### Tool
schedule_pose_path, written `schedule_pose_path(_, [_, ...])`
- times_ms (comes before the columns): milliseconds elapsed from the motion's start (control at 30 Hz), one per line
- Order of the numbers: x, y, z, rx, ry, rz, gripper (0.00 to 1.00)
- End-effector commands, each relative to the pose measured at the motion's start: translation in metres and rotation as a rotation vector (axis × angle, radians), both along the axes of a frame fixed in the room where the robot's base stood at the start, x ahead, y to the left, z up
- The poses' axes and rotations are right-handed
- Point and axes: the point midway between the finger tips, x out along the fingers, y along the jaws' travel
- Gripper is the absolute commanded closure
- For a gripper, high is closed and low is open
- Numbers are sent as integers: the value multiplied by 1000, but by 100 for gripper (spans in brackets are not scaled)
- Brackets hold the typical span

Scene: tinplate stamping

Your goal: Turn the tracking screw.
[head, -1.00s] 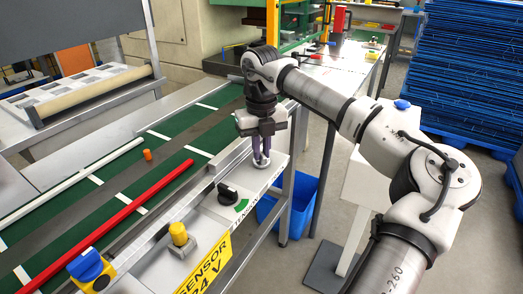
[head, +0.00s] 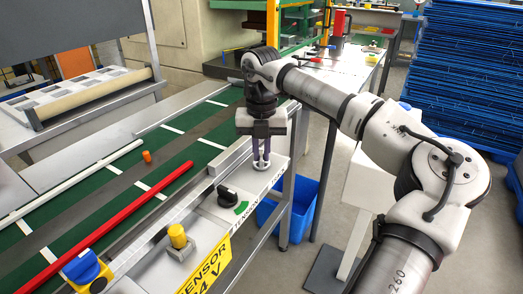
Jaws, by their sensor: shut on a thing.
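The tracking screw (head: 261,166) stands at the far end of the conveyor's pale side rail, mostly hidden by the fingers. Only its round light base shows clearly. My gripper (head: 261,159) points straight down over it, with its purple-grey fingers closed around the screw's top. The fingers show side by side with a narrow gap between them. A black knob (head: 227,196) with a green mark sits on the rail nearer to me, beside a label reading TENSION.
The green conveyor belt (head: 190,152) with white stripes runs left of the rail. A red bar (head: 120,225), a yellow-topped sensor (head: 178,236) and a blue-and-yellow block (head: 88,268) lie nearer. A blue bin (head: 302,205) stands on the floor to the right.

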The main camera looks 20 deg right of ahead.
Motion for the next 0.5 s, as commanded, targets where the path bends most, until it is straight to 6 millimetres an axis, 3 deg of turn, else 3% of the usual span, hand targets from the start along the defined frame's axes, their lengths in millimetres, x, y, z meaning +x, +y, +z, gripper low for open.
schedule_pose_path(167, [1,0,2,-1,-7,0,100])
schedule_pose_path(200, [1,0,2,0,-7,0,83])
schedule_pose_path(333, [1,0,1,0,-5,1,66])
schedule_pose_path(500, [1,0,1,0,-3,1,66])
